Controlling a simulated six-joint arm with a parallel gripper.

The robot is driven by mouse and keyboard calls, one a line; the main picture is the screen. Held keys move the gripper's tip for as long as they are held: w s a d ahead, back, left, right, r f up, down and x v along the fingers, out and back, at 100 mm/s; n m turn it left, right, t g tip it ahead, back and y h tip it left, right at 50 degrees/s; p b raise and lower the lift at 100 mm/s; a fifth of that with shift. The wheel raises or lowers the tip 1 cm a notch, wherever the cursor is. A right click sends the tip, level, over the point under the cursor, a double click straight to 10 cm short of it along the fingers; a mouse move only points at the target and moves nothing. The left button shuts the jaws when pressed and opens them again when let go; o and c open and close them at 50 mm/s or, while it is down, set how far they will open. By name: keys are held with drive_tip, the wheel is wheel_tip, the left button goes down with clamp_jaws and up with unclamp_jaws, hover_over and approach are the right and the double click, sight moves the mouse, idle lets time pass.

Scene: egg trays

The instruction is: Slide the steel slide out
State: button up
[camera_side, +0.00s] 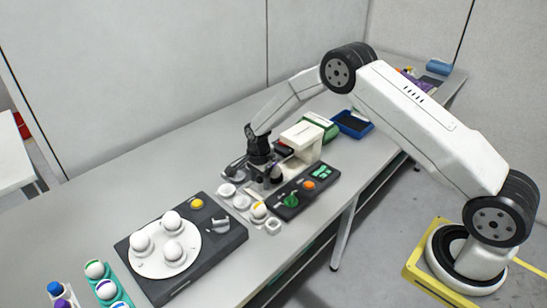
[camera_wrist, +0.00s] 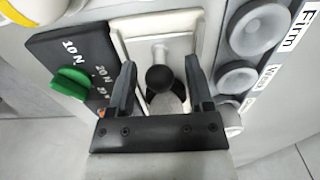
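A steel rod (camera_wrist: 159,52) with a round black knob (camera_wrist: 161,77) stands on a pale plate in the wrist view; it looks like the steel slide's handle. A grey round part shows below the knob, and how the slide runs is unclear. My gripper (camera_wrist: 160,64) is open, with one black finger on each side of the knob and a visible gap to both. In the side view my gripper (camera_side: 262,163) is low at the white testing device (camera_side: 303,139), and the slide is mostly hidden there.
A black panel (camera_wrist: 95,45) with a green knob (camera_wrist: 70,82) lies left of my fingers. Grey cups (camera_wrist: 262,30) with labels stand at right. In the side view, a black base (camera_side: 165,288) with a white disc and eggs stands at left. A blue tray (camera_side: 352,123) lies behind.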

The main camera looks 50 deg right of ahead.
drive_tip(key=shift+r, duration=3)
drive_tip(key=shift+r, duration=0.1)
wheel_tip(320, 180, up, 8)
